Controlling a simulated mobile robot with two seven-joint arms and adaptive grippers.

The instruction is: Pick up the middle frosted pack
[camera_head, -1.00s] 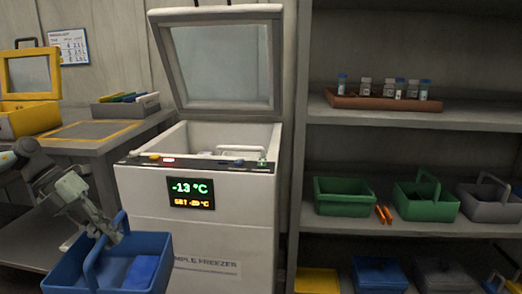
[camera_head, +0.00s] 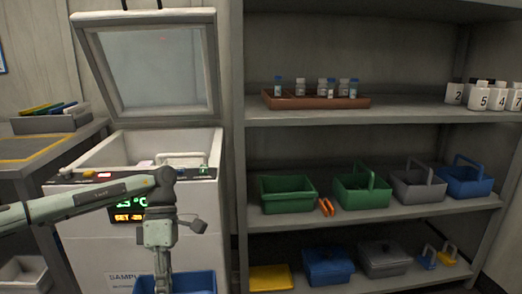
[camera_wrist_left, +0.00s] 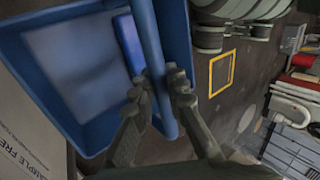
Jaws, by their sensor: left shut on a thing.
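My left gripper (camera_wrist_left: 165,90) is shut on the handle (camera_wrist_left: 150,45) of a blue basket (camera_head: 203,283). The basket hangs low in front of the freezer, cut off by the bottom edge in the head view. A darker blue block (camera_wrist_left: 128,42) lies inside it in the wrist view. The freezer (camera_head: 80,225) stands with its lid (camera_head: 150,70) up. Pale shapes (camera_head: 147,163) show just above its front rim, too small to tell whether they are frosted packs. Most of the freezer's inside is hidden. My right gripper is not in view.
Right of the freezer, a shelf (camera_head: 375,215) holds green bins (camera_head: 287,194), a grey bin (camera_head: 418,186) and a blue bin (camera_head: 465,182). Above are a brown vial tray (camera_head: 315,101) and numbered white cups (camera_head: 495,98). A bench (camera_head: 40,145) is at left.

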